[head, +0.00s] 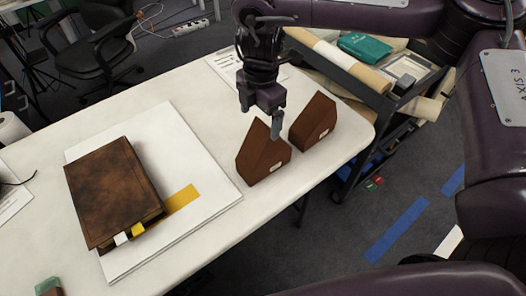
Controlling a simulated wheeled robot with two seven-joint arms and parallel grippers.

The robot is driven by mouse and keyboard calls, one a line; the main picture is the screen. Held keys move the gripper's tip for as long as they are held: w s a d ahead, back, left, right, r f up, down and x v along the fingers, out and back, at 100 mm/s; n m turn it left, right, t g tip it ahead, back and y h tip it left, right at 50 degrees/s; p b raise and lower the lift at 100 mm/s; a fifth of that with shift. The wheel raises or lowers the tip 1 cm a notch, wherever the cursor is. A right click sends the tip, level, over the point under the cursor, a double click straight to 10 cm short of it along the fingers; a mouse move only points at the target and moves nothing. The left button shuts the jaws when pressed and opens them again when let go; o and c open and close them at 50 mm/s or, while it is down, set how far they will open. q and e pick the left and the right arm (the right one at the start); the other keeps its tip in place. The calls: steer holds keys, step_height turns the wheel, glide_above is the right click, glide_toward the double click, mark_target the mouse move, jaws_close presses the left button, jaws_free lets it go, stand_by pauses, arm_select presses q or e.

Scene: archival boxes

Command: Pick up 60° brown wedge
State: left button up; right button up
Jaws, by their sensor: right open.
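Two brown wedges stand side by side near the right end of the white table. The left brown wedge (262,158) and the right brown wedge (312,122) each carry a small pale label low on the front; the angle on the labels is too small to read. My right gripper (275,125) points down just above and between the wedges, its fingertip overlapping the left wedge's upper right edge in the picture. It is open and holds nothing; I cannot tell whether it touches the wedge. My left gripper is not in view.
A brown book (112,190) with coloured tabs lies on a white board (205,165) beside a yellow strip (182,198). The table edge (335,165) is close to the wedges. A dark cart (350,75) with rolls and folders stands behind. An office chair (90,45) is at the back left.

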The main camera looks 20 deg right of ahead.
mark_target(264, 130)
steer(key=shift+w+d+r, duration=0.15)
steer(key=shift+d+r, duration=0.3)
steer(key=shift+d, duration=0.2)
steer(key=shift+d+f+m, duration=0.15)
steer(key=shift+f+m, duration=0.05)
steer(key=shift+m, duration=0.1)
steer(key=shift+w+f, duration=0.15)
steer(key=shift+f, duration=1.65)
steer(key=shift+w+f, duration=0.1)
steer(key=shift+f, duration=1.65)
steer(key=c, duration=1.3)
steer(key=shift+r, duration=0.15)
